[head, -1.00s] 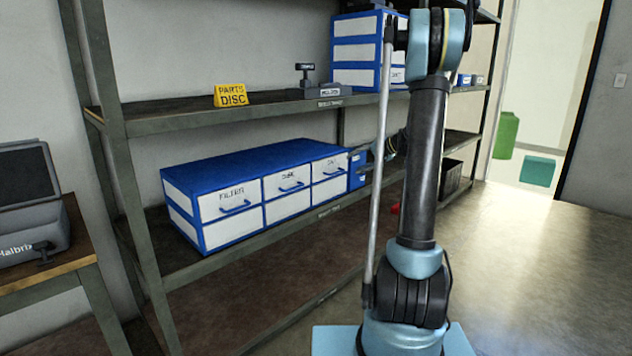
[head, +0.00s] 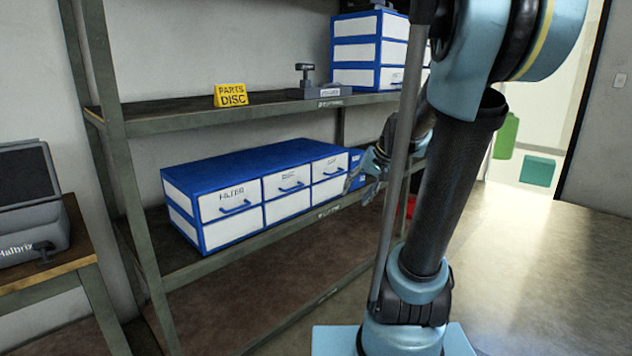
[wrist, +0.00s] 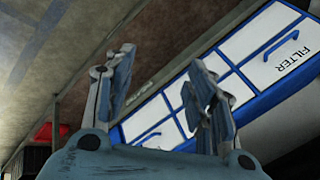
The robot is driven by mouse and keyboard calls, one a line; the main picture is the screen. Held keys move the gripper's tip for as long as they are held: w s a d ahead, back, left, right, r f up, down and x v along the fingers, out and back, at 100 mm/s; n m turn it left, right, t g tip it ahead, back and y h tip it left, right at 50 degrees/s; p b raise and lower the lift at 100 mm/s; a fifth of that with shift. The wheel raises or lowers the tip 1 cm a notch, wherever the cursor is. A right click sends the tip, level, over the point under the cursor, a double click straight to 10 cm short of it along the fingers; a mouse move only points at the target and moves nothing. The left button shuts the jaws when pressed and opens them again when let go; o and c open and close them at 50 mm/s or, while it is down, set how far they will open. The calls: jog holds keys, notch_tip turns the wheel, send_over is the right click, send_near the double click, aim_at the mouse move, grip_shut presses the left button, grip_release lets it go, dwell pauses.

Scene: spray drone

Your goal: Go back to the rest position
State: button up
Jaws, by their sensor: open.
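My gripper (head: 364,186) is open and empty, in front of the right end of the blue and white drawer unit (head: 255,168) on the lower shelf. It appears apart from the unit, and my arm's links hide part of what is behind. In the wrist view my gripper (wrist: 160,80) shows two spread fingers with nothing between them. The drawer unit (wrist: 262,75) lies beyond them, tilted in the picture, with its FILTER drawer at the upper right. All the drawers that I see look shut.
A metal shelf (head: 225,115) holds a yellow PARTS DISC sign (head: 231,95), a small grey device (head: 312,88) and a stacked blue drawer unit (head: 355,52). A table with a dark machine (head: 35,205) stands at the left. The floor at the right (head: 560,270) is clear.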

jog(key=s+d+f+h, duration=0.1)
jog(key=s+d+f, duration=0.1)
jog(key=s, duration=0.5)
jog(key=s+d+f+n+g+h, duration=0.1)
jog(key=s+f+h, duration=0.1)
jog(key=s+f, duration=0.3)
jog(key=s+d+f+n+h, duration=0.1)
jog(key=s+d+f, duration=0.1)
jog(key=s, duration=0.7)
jog(key=shift+s+d+f+h, duration=0.35)
jog(key=shift+f+h, duration=0.05)
jog(key=shift+f, duration=0.45)
